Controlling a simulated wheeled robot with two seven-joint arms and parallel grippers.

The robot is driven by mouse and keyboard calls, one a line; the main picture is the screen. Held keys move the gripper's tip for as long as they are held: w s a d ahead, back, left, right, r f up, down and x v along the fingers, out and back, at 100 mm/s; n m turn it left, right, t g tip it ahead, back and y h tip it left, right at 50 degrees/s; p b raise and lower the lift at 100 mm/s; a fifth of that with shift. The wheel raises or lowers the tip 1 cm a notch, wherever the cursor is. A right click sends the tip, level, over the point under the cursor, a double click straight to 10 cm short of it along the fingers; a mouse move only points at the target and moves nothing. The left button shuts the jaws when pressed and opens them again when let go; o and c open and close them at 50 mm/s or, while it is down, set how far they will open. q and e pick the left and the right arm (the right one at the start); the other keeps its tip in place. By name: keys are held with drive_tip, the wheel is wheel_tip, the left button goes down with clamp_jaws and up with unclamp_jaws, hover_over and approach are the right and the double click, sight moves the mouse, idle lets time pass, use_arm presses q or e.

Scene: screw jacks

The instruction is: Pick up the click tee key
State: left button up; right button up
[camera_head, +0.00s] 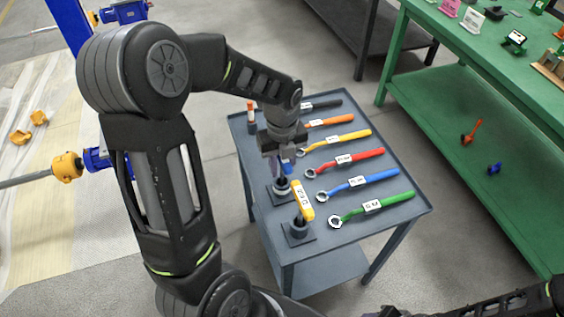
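Several tee keys stand upright in square-based holders along the left side of a grey cart. One has a yellow handle with a white label (302,200), too small to read for certain. A blue-handled one (287,166) is right under my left gripper (284,154), which points down and hides most of it. An orange one (251,112) stands farther back. I cannot tell which is the click tee key. I cannot tell whether the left fingers touch the blue handle or are apart. My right forearm shows at the bottom right, its gripper out of view.
Several labelled ring wrenches, including a green one (372,207) and a red one (345,161), lie across the grey cart (405,222). A green workbench (470,70) with small items stands at the right. Blue and yellow equipment is at the left.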

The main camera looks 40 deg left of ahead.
use_arm(q)
clamp_jaws()
idle(1.0)
